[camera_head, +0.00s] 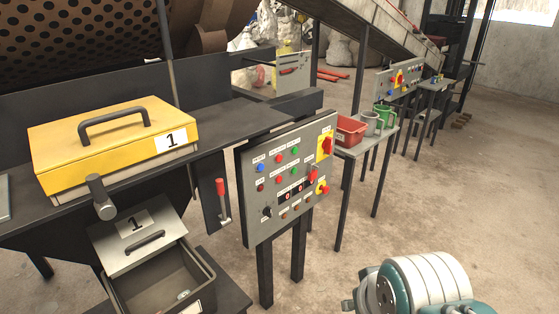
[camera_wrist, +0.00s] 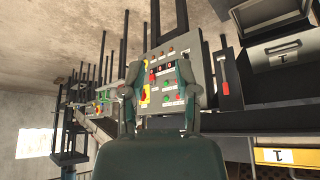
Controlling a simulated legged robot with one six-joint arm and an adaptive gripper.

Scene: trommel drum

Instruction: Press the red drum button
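A grey control panel (camera_head: 250,215) stands on dark legs in the middle of the head view. It carries a red button (camera_head: 278,158) in the top row, with another red button (camera_head: 278,180) below it. Blue and green buttons flank them. The labels are too small to read, so I cannot tell which red button is the drum's. The panel also shows upside down in the wrist view (camera_wrist: 163,63), ahead of my gripper (camera_wrist: 159,70). My gripper's two fingers are spread and empty, apart from the panel. The fingers hide parts of its sides.
Left of the panel, a yellow-lidded box (camera_head: 60,155) sits on a dark bench, with a red-handled lever (camera_head: 221,190) beside the panel. An open bin (camera_head: 165,280) is below. A red tray (camera_head: 350,130) stands behind right. Open floor lies right.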

